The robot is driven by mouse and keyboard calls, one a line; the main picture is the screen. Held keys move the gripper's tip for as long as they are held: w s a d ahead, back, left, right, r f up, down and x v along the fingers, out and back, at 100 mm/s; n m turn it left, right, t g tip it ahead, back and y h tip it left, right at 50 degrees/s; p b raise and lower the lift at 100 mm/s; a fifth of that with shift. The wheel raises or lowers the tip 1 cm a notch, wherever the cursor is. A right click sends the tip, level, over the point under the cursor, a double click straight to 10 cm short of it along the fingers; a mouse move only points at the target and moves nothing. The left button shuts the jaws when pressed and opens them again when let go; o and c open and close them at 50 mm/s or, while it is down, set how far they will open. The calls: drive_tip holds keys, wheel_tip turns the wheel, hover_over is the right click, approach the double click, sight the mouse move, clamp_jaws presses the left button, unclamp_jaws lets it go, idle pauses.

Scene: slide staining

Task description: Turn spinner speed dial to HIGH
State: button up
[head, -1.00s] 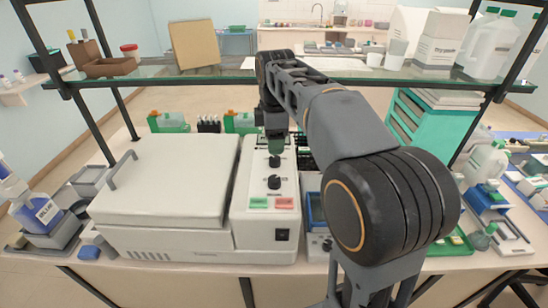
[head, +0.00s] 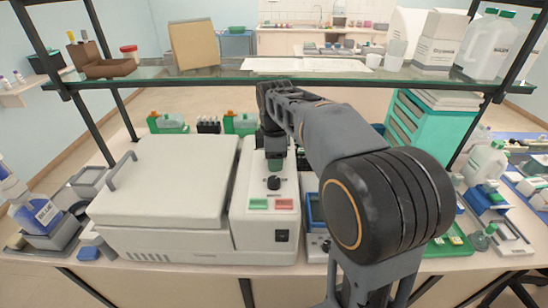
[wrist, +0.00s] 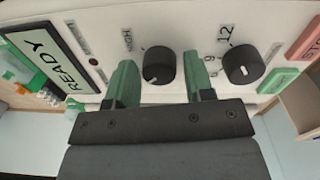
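The spinner's speed dial (wrist: 159,68) is a round black knob with a HIGH label at its upper left in the wrist view. A pale pointer mark shows near its lower left edge. My gripper (wrist: 163,82) is open, with one green finger on each side of this dial in the picture. I cannot tell whether the fingers touch it. A second black dial (wrist: 243,67), with numbers such as 12, sits right of the fingers; it also shows in the head view (head: 274,183). In the head view my gripper (head: 275,165) is low over the panel and hides the speed dial.
The white spinner (head: 165,185) has a closed lid. A READY display (wrist: 42,58) lies left of the speed dial. A green button (head: 258,204) and a red button (head: 284,204) sit at the panel's near end. A glass shelf (head: 230,72) spans above.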

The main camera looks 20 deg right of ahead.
drive_tip(key=c, duration=0.7)
drive_tip(key=shift+o, duration=0.2)
drive_tip(key=m+p, duration=0.1)
drive_tip(key=m, duration=0.6)
drive_tip(key=shift+m+p, duration=0.35)
drive_tip(key=shift+m, duration=0.05)
drive_tip(key=m, duration=0.4)
drive_tip(key=shift+p, duration=0.4)
drive_tip(key=shift+w+m+g, duration=0.1)
drive_tip(key=shift+m+g, duration=0.2)
drive_tip(key=shift+m, duration=1.7)
